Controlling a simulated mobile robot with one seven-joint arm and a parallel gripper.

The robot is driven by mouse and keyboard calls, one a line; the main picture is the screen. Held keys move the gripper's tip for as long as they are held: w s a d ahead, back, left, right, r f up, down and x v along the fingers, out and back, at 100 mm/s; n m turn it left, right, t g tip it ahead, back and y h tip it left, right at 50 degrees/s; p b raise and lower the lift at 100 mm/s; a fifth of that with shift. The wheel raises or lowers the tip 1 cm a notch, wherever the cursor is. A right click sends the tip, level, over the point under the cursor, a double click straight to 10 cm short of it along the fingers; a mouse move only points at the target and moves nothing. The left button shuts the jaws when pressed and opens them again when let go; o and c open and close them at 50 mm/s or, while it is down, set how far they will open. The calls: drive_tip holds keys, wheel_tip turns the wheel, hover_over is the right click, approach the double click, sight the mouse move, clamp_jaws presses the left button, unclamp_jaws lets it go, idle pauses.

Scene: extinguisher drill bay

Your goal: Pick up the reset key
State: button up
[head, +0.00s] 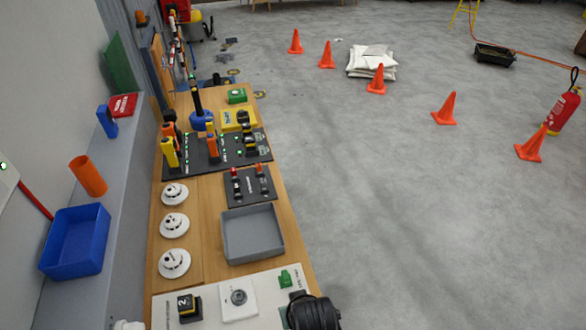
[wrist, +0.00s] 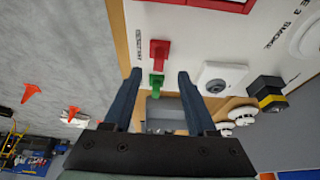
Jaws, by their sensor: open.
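On a white board (head: 262,310), a small green key-like piece (wrist: 157,82) stands beside a red piece (wrist: 159,50) of similar shape. Small dark lettering runs next to the red piece; I cannot tell for sure which of the two is the reset key. The green piece (head: 285,278) shows in the head view at the board's right side; the red one is hidden there by my dark arm end. My gripper (wrist: 160,74) is open and empty, its two fingers pointing toward the board, with the green piece seen between the fingertips. I cannot tell the remaining distance.
On the board are a white square plate with a round grey centre (head: 239,298) and a black-and-yellow block (head: 188,307). A grey tray (head: 252,234) and several white detectors (head: 174,224) lie beyond. A wall and blue bin (head: 75,241) are left; open floor is right.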

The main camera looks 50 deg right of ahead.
drive_tip(key=shift+p+x, duration=0.55)
drive_tip(key=shift+x, duration=2.55)
drive_tip(key=shift+w+d, duration=0.1)
drive_tip(key=shift+c, duration=0.3)
clamp_jaws()
